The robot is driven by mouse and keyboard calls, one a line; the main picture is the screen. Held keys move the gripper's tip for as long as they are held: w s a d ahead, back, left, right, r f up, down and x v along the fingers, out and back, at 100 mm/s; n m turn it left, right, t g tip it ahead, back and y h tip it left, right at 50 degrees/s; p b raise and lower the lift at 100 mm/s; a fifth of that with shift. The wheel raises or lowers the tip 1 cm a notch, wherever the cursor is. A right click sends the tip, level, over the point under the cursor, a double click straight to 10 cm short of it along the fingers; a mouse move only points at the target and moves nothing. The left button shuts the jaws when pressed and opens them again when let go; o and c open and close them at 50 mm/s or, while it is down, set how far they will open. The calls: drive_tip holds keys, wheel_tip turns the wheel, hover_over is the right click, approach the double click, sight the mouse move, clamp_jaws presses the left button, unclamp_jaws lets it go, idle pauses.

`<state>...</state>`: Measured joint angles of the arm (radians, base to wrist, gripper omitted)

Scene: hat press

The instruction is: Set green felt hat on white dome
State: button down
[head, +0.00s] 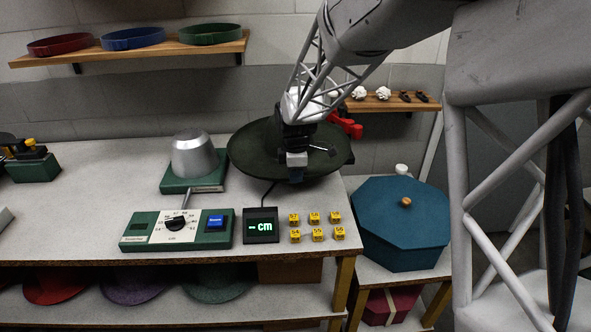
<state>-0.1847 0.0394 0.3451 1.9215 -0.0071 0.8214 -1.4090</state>
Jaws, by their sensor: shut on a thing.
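The green felt hat (249,152) is a wide, dark green disc-like shape above the bench, right of centre. My gripper (295,172) is in front of it, shut on it near its front edge. My gripper and wrist cover part of the hat, and I cannot make out its crown clearly. A pale silver-grey dome (193,155), the nearest match to the white dome, stands on a green base just left of the hat. The dome's top is bare.
A green control box (146,232) with a dial, a small display (261,226) and several yellow number blocks (315,218) line the bench front. A teal octagonal box (404,222) stands to the right. Coloured hats (218,283) lie on the lower shelf. A wall shelf (130,50) holds hat bands.

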drive_tip(key=shift+f, duration=4.45)
drive_tip(key=c, duration=1.1)
unclamp_jaws()
drive_tip(key=shift+r, duration=3.95)
